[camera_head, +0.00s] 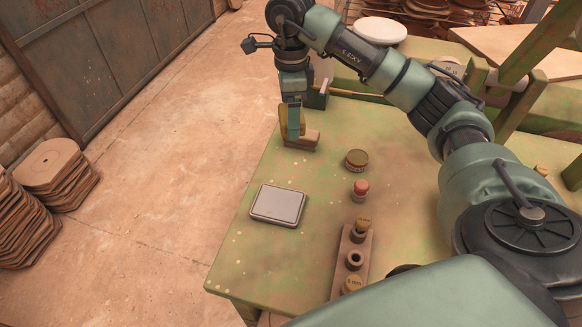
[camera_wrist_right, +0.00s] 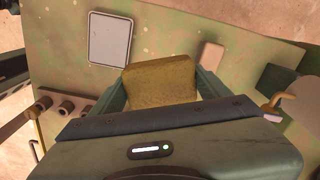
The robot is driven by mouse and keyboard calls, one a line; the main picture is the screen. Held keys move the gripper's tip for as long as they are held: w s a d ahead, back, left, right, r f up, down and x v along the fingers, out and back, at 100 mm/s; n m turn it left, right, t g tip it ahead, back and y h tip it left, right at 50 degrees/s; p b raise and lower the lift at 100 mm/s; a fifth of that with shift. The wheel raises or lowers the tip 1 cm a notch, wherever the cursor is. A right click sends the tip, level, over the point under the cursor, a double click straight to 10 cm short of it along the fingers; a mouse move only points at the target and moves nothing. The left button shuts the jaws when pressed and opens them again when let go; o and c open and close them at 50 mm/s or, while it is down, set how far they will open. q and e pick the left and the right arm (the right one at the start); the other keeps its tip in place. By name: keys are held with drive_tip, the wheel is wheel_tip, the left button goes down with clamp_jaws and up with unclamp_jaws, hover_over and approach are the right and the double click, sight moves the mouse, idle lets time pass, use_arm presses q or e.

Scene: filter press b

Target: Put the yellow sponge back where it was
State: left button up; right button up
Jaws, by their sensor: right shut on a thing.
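My right gripper (camera_head: 291,124) points down over the far left part of the green table. It is shut on the yellow sponge (camera_wrist_right: 160,82), which fills the space between its two fingers in the right wrist view. In the head view the sponge (camera_head: 283,118) shows only partly, behind the fingers. A brown block (camera_head: 303,140) shows just below and right of the fingertips; it also shows in the wrist view (camera_wrist_right: 211,55), apart from the sponge. I cannot tell whether the sponge touches anything beneath. My left gripper is not in view.
On the green table (camera_head: 322,196) lie a grey flat pad (camera_head: 278,205), a round tin (camera_head: 356,159), a red-topped jar (camera_head: 360,189) and a wooden holder (camera_head: 344,258) with round pieces. Table around the pad is clear. A white plate (camera_head: 380,30) is at the back.

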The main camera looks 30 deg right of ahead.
drive_tip(key=p, duration=0.2)
hover_over(291, 172)
wheel_tip(291, 172, down, 12)
drive_tip(key=shift+s+r, duration=0.1)
wheel_tip(291, 172, down, 4)
drive_tip(key=shift+f, duration=0.5)
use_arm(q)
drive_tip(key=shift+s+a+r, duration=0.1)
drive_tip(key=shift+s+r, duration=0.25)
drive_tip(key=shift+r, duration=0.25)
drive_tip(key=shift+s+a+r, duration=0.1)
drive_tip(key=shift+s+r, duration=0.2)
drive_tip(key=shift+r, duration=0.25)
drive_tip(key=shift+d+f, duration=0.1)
use_arm(e)
drive_tip(key=shift+f, duration=0.1)
drive_tip(key=o, duration=1.2)
